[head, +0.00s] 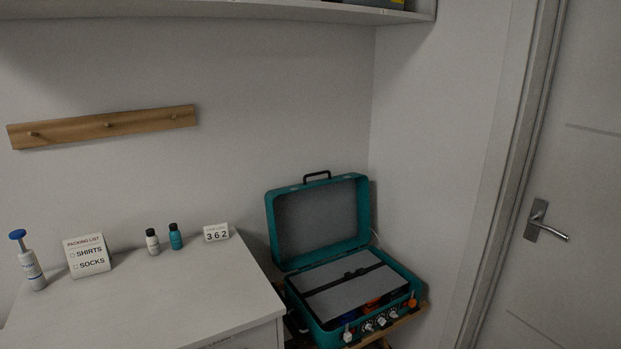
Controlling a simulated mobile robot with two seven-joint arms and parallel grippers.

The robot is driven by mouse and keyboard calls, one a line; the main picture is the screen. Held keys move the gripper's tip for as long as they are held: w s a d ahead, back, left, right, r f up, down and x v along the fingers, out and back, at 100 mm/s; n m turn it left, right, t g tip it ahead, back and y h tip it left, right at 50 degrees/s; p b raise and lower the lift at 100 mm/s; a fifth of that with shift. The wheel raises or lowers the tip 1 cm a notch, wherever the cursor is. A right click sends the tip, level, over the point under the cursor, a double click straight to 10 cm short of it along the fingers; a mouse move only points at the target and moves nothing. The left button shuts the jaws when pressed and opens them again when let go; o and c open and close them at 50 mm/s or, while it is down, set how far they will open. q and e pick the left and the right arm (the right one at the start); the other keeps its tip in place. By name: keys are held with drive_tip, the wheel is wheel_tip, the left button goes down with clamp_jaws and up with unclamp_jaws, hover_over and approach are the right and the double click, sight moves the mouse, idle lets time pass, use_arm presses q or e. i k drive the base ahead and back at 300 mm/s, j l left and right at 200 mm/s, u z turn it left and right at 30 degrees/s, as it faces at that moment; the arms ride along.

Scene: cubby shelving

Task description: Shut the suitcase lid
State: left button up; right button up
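A teal suitcase stands open in the corner, on a wooden stand right of the white cabinet. Its lid (318,222) is raised nearly upright near the wall, with a grey lining facing me and a dark handle (317,177) on its top edge. The suitcase base (411,280) holds a grey panel (345,284) crossed by a dark strap. Blue and orange things show at the base's front right, partly hidden under the panel. Neither of my grippers is in the head view.
A white cabinet top (150,300) fills the lower left, with a pump bottle (30,265), a packing list card (87,255), two small bottles (175,237) and a number card (216,232). A peg rail (105,126) and a shelf (220,11) are above. A door (580,200) is right.

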sight(316, 220)
drive_tip(key=i+l+u, duration=0.1)
drive_tip(key=u, duration=0.6)
drive_tip(key=i+l+u, duration=0.1)
drive_tip(key=u, duration=0.25)
drive_tip(key=i+l+u, duration=0.2)
drive_tip(key=l, duration=0.3)
drive_tip(key=l+u, duration=0.25)
drive_tip(key=l, duration=0.2)
